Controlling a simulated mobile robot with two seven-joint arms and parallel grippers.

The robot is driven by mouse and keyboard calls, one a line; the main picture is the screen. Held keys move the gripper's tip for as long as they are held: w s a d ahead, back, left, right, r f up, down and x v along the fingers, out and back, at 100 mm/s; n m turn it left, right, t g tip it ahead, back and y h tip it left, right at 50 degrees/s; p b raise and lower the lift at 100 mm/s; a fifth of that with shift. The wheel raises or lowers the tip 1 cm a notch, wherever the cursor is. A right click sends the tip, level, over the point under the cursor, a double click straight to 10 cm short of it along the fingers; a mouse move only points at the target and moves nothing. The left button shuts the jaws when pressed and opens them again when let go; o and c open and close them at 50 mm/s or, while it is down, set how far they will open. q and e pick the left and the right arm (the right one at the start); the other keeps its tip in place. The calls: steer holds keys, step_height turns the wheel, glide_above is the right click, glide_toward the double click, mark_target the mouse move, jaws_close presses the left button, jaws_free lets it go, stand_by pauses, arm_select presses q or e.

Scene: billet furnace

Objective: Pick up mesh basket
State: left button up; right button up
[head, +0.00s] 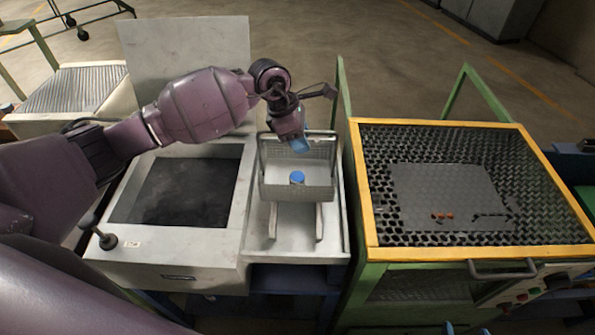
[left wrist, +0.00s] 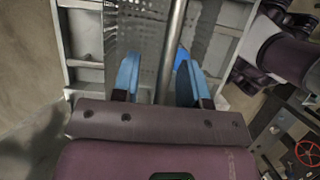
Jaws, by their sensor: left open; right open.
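The mesh basket (head: 325,178) stands on two rails in the pale tray right of the dark-topped basin, its handle raised. A small blue object (head: 297,177) lies inside it. My left gripper (head: 301,146) is over the basket at the handle. In the left wrist view, the open blue fingers (left wrist: 158,78) have the handle bar (left wrist: 172,50) between them, with a gap on each side. The basket mesh (left wrist: 145,40) shows beneath. My right gripper (head: 467,330) is open at the bottom edge of the head view, mostly cut off, with only blue fingertips showing.
A yellow-framed mesh-topped bench (head: 470,250) with a grey plate stands close on the right. A dark-topped basin (head: 185,192) with an upright back panel (head: 190,45) is on the left. A green post (head: 342,90) stands behind, right of the basket.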

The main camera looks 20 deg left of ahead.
arm_select(q)
steer(key=shift+f+b, duration=0.15)
steer(key=shift+b, duration=0.15)
stand_by(0.4)
jaws_close()
stand_by(1.1)
